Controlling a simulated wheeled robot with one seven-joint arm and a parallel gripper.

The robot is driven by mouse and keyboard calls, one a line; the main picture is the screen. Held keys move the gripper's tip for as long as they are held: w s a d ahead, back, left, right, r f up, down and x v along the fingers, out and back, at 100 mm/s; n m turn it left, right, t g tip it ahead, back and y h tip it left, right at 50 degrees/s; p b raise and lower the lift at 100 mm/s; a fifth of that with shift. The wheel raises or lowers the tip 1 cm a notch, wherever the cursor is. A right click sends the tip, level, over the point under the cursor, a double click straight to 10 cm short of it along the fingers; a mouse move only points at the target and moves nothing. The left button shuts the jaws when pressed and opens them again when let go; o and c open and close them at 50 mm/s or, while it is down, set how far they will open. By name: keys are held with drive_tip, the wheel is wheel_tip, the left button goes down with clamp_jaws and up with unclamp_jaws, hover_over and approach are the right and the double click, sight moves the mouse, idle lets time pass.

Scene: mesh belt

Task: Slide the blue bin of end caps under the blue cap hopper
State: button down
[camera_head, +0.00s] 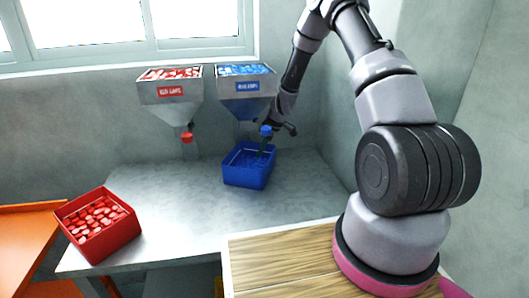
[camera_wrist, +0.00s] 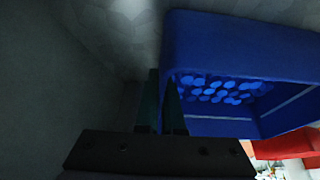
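The blue bin (camera_head: 246,182) of blue end caps stands on the grey bench, below the blue hopper in the picture. The blue cap hopper (camera_head: 246,106) hangs on the back wall, with its blue spout tip (camera_head: 266,131) showing just above the bin's far right part. I cannot tell exactly how well bin and spout line up in depth. My gripper (camera_head: 262,150) reaches down at the bin's right far side. In the wrist view, its two dark fingers (camera_wrist: 161,105) are close together on either side of the bin's wall (camera_wrist: 240,45), with blue caps beyond.
A red cap hopper (camera_head: 172,91) hangs left of the blue one, with a red spout tip. A red bin (camera_head: 98,225) of red caps stands at the bench's front left. The bench (camera_head: 180,205) between the bins is clear. The right wall (camera_head: 345,140) is close to my arm.

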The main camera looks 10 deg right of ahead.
drive_tip(key=shift+a, duration=0.4)
drive_tip(key=c, duration=1)
unclamp_jaws()
drive_tip(key=shift+o, duration=0.2)
drive_tip(key=shift+r, duration=0.1)
drive_tip(key=v, duration=1)
drive_tip(key=shift+r, duration=0.3)
drive_tip(key=shift+d, duration=0.1)
